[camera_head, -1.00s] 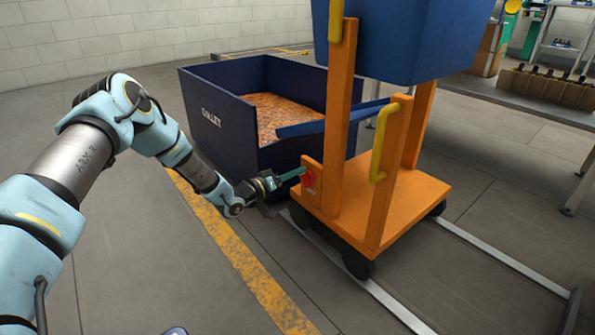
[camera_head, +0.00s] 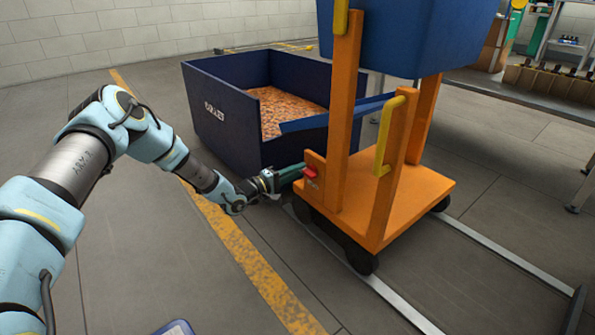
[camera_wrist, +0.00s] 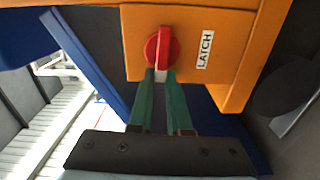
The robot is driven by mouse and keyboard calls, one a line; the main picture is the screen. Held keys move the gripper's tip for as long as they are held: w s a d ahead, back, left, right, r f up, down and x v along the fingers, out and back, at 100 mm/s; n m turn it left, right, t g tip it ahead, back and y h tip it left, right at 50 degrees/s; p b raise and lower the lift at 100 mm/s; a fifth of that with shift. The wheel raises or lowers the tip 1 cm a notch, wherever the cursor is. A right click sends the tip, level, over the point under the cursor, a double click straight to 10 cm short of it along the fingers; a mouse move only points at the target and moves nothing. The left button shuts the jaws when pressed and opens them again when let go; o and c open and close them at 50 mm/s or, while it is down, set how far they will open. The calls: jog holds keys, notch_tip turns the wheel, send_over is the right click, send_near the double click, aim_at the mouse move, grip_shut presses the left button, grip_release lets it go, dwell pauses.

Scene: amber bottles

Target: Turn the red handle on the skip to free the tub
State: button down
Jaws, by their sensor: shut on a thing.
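The orange skip (camera_head: 415,195) stands on wheels at the centre right of the head view. The blue tub (camera_head: 395,40) sits high between its posts, its top cut off by the frame. The red handle (camera_head: 311,172) is on the skip's near-left side and looks roughly level. In the wrist view the red handle (camera_wrist: 163,42) sits on an orange plate beside a white LATCH label (camera_wrist: 205,50). My gripper (camera_head: 300,170) reaches it from the left. Its green fingers (camera_wrist: 161,76) are shut on the handle's end.
A dark blue bin (camera_head: 215,120) of orange-brown bits stands open behind the skip, with a blue chute (camera_head: 300,124) sloping over its edge. Pale rails (camera_head: 490,252) run on the floor by the skip. A bench with bottles (camera_head: 560,85) stands at the far right.

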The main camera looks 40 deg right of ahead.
jog(key=shift+f+n, duration=0.25)
jog(key=shift+n, duration=0.25)
jog(key=shift+a, duration=0.1)
jog(key=c, duration=0.9)
grip_release()
jog(key=shift+r, duration=0.1)
jog(key=shift+o, duration=0.2)
jog(key=a+p, duration=0.3)
jog(key=a, duration=0.7)
jog(key=shift+w+a+p, duration=0.25)
jog(key=shift+a+p, duration=0.1)
jog(key=shift+w, duration=0.1)
